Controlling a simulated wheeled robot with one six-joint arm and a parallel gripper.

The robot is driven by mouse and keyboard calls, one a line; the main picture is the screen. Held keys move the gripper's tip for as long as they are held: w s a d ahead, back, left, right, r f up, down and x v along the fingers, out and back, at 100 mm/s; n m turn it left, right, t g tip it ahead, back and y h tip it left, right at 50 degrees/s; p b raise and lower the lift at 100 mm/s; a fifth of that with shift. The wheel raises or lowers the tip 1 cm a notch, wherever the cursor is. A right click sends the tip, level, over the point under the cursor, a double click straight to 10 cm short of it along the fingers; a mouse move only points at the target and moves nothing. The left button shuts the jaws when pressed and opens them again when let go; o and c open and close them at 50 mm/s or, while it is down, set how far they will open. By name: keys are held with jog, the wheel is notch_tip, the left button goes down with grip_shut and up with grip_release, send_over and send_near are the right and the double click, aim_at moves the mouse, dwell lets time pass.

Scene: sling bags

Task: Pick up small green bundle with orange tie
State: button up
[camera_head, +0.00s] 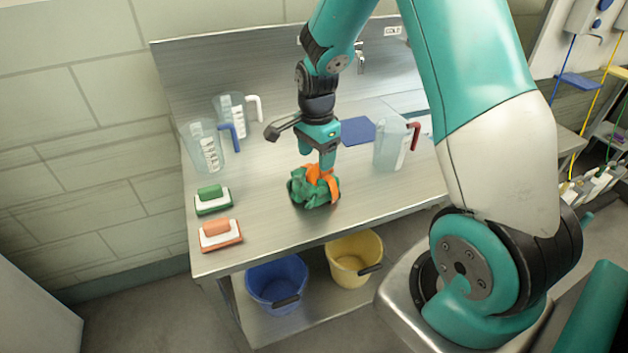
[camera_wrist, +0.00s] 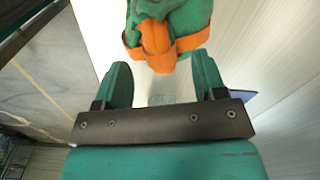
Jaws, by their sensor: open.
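My gripper (camera_head: 325,165) is just above and behind the bundle, pointing down. In the wrist view my gripper (camera_wrist: 160,85) has its two teal fingers apart, with the bundle just beyond their tips and nothing between them. Contact with the bundle cannot be told.
A green-handled brush (camera_head: 212,200) and an orange-handled brush (camera_head: 220,234) lie at the table's left front. Two clear jugs (camera_head: 205,150) stand behind them, and a red-handled jug (camera_head: 392,146) stands right of my gripper. A blue bucket (camera_head: 277,283) and a yellow bucket (camera_head: 353,258) are below.

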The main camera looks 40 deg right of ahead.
aim_at(316, 166)
jog(key=shift+f+p, duration=0.3)
jog(key=shift+f, duration=1.55)
grip_shut()
